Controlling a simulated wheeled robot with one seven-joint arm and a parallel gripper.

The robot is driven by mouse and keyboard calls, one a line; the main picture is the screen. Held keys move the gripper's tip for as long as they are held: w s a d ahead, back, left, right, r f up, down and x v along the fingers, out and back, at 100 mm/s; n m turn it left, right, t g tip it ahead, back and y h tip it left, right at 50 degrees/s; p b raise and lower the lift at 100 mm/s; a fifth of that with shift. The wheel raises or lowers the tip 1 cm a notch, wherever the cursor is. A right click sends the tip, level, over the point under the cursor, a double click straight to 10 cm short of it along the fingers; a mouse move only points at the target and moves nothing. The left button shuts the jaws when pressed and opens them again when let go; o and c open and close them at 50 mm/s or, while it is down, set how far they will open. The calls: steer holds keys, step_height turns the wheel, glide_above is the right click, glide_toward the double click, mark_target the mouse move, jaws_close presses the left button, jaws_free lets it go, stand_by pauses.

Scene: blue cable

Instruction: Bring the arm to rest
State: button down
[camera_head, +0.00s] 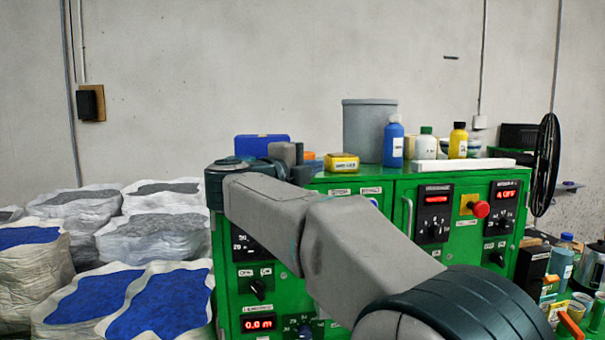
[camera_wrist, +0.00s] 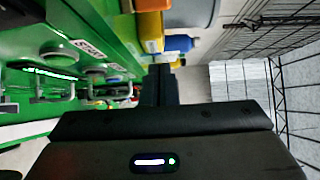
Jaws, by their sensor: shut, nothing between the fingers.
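My gripper (camera_wrist: 162,72) shows in the wrist view as a dark body with its two fingers together, shut and empty. Beyond the fingertips are a yellow box and a blue bottle, with a gap that I cannot measure. In the head view my grey arm reaches from the lower right up and left, across the front of the green control cabinet (camera_head: 403,195). Its raised bend is beside the cabinet's left top edge. My gripper is not clear in the head view. I see no blue cable in either view.
The cabinet top holds a grey bucket (camera_head: 368,130), a blue bottle (camera_head: 393,144), a yellow bottle (camera_head: 458,143) and a yellow box (camera_head: 342,163). A red button (camera_head: 481,209) sticks out of its front. Sacks (camera_head: 155,300) with blue contents stand at left. The wall space above is free.

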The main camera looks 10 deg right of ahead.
steer(key=s+a+r+n+t+y+b, duration=0.2)
steer(key=s+a+r+n+t+y, duration=0.15)
steer(key=a+n+t, duration=0.4)
steer(key=s+a+f+n+y, duration=0.2)
steer(key=a+f+n+y, duration=0.3)
steer(key=f+n+y, duration=0.6)
steer(key=s+d+f+n+g+y, duration=0.1)
steer(key=s+d+f+n+g, duration=0.3)
steer(key=f, duration=0.6)
steer(key=s+d+f+n+g+y, duration=0.1)
steer(key=s+d+f+n+g, duration=0.1)
steer(key=s+f+n+g, duration=0.55)
steer(key=s+d+f+m+g+h, duration=0.2)
steer(key=s+d+f, duration=0.5)
steer(key=s+f, duration=0.6)
steer(key=shift+d+g+h, duration=0.15)
steer(key=shift+g+h, duration=0.3)
steer(key=shift+g, duration=0.65)
steer(key=shift+s, duration=0.1)
